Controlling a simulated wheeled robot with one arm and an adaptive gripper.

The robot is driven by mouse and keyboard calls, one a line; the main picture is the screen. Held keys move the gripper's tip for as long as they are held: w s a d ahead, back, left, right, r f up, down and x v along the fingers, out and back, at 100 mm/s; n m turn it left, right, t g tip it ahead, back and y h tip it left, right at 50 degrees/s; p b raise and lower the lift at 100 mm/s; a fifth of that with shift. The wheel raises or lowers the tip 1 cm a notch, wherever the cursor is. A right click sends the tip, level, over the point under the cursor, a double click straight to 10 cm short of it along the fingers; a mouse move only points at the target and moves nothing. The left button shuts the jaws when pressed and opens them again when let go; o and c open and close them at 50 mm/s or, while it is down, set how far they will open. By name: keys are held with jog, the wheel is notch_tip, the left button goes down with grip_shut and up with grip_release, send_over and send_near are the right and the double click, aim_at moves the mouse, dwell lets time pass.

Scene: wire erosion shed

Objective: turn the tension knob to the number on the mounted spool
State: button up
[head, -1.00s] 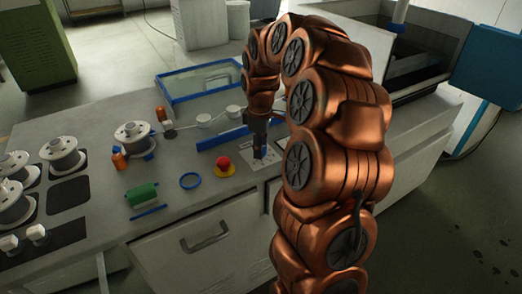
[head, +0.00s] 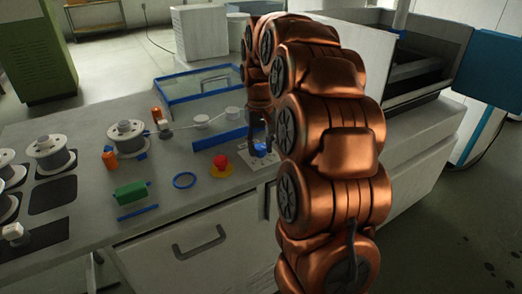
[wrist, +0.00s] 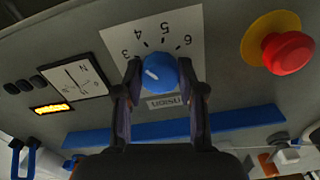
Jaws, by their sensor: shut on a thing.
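The blue tension knob (wrist: 160,72) sits on a white plate (wrist: 117,41) with the numbers 3, 4, 5 and 6 showing. Its white pointer mark is on the left side, nearest the 3; the exact setting is hard to read. My gripper (wrist: 160,76) is shut on the knob, one finger on each side. In the head view the plate (head: 268,160) is partly hidden by my gripper and arm. A white spool (head: 125,137) stands beside the small rollers, apparently the mounted one. No number on it is readable.
A red mushroom button (head: 221,162) on a yellow base is close left of the plate. A blue ring (head: 185,180), a green block (head: 130,194) and an orange bottle (head: 109,157) are further left. Several spools stand at the far left. A blue-framed tray (head: 200,82) lies behind.

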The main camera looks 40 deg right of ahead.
aim_at(260, 146)
jog(key=m+b, duration=0.1)
jog(key=m, duration=0.4)
jog(key=shift+m+b, duration=0.3)
jog(key=shift+b, duration=0.05)
jog(key=m, duration=0.4)
jog(key=shift+m, duration=0.4)
jog(key=o, duration=1.1)
jog(key=shift+o, duration=0.2)
jog(key=shift+r, duration=0.15)
jog(key=shift+r, duration=3.65)
